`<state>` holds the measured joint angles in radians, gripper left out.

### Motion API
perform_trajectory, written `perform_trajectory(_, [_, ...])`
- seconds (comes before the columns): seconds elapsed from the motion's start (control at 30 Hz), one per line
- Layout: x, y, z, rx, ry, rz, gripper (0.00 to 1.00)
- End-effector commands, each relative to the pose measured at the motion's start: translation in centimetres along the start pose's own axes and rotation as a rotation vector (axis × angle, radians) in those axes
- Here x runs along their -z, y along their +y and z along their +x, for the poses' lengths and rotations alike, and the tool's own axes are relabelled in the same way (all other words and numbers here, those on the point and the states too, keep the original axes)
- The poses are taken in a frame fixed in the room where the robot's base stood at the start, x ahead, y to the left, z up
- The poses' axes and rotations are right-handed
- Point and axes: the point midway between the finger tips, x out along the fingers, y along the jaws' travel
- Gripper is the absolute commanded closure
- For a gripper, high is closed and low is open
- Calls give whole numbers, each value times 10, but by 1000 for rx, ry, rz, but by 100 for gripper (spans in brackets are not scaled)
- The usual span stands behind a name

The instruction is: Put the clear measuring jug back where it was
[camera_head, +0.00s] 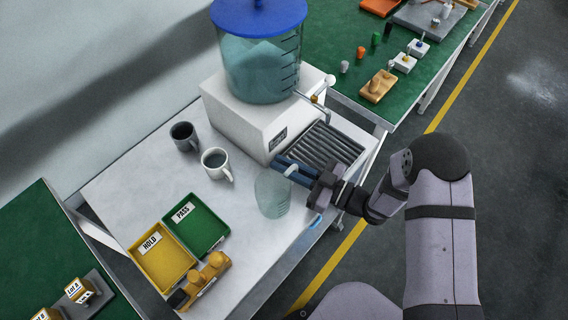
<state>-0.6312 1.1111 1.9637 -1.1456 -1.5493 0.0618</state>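The clear measuring jug (272,194) is upright at the right part of the white table, in front of the grooved drip tray. It is see-through and pale. I cannot tell whether its base touches the table. My gripper (289,168) reaches in from the right, with its blue fingers at the jug's upper right side, by the handle. A pale piece, seemingly the handle, shows between the fingers. I cannot tell whether they are closed on it.
A white dispenser (236,117) with a blue-lidded clear tank (262,70) stands behind, with the drip tray (318,149) at its side. A dark mug (184,136), a white mug (216,164), yellow HOLD tray (163,262) and green PASS tray (195,222) stand left.

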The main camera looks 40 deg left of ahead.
Motion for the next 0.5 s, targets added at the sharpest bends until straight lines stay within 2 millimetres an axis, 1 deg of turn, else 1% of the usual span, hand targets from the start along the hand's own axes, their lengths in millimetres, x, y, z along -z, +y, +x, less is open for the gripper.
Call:
perform_trajectory(0.03, [0,0,0,0,0,0,81])
perform_trajectory(0.07, [0,0,0,0,0,0,74])
perform_trajectory(0.1, [0,0,0,0,0,0,72])
perform_trajectory(0.37, [0,0,0,0,0,0,72])
perform_trajectory(0.5, [4,0,0,0,0,0,72])
